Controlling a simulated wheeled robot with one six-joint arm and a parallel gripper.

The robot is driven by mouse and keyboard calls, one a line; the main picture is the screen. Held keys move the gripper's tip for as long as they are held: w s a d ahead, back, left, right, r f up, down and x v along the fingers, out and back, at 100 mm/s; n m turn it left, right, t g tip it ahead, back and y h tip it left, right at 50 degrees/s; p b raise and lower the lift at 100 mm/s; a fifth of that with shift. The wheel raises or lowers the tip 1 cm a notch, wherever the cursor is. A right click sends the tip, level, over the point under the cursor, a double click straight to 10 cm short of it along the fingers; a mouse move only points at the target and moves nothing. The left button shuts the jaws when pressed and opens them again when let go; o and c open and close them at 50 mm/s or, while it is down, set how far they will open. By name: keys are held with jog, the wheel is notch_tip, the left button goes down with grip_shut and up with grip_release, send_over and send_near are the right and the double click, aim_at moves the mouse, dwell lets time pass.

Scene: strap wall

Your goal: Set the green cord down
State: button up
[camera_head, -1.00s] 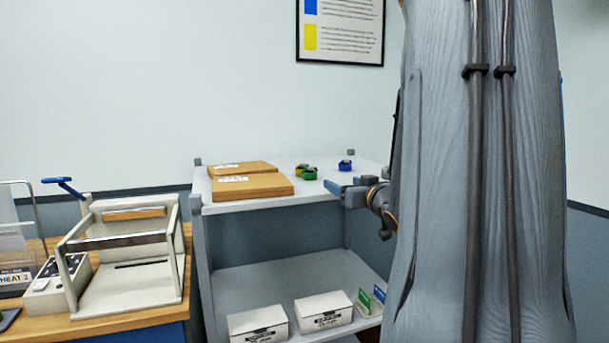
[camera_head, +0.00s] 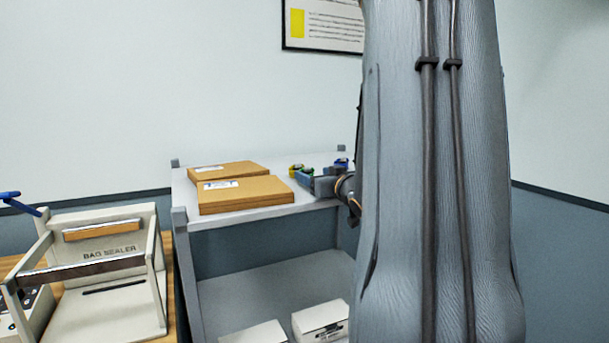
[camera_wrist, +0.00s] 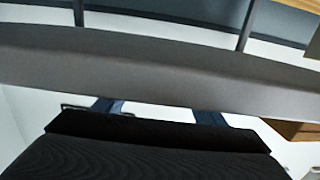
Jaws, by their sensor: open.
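The green cord (camera_head: 307,171) is a small coil on the top shelf of the grey rack, in the head view. A yellow coil (camera_head: 295,168) lies close beside it and a blue coil (camera_head: 341,162) lies to its right. My gripper (camera_head: 306,183) is open, just in front of the green cord in the picture, and hides its lower part. I cannot tell whether they touch. In the wrist view the two blue fingers of my gripper (camera_wrist: 158,110) stand apart behind a dark housing. No cord shows there.
Brown flat boxes (camera_head: 245,194) take up the left of the top shelf (camera_head: 185,206). White boxes (camera_head: 322,318) stand on the lower shelf. A bag sealer (camera_head: 100,262) stands on the wooden bench at left. My arm hides the rack's right side.

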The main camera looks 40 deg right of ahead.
aim_at(310, 172)
jog(key=shift+p+x, duration=0.3)
jog(key=shift+x, duration=0.55)
jog(key=p+x, duration=0.1)
jog(key=x, duration=0.3)
jog(key=shift+w+a, duration=0.1)
jog(key=c, duration=1.3)
jog(key=shift+o, duration=0.2)
jog(key=shift+r, duration=0.1)
jog(key=shift+s+a+r, duration=0.15)
jog(key=shift+s+r, duration=0.4)
jog(key=shift+s, duration=0.05)
jog(key=s+a+r+b, duration=0.1)
jog(key=s+a+r, duration=0.2)
jog(key=s+r, duration=0.4)
jog(key=d+v, duration=0.1)
jog(key=v, duration=0.4)
jog(key=shift+s+f+b, duration=0.2)
jog(key=shift+s+b, duration=0.1)
jog(key=shift+s, duration=0.05)
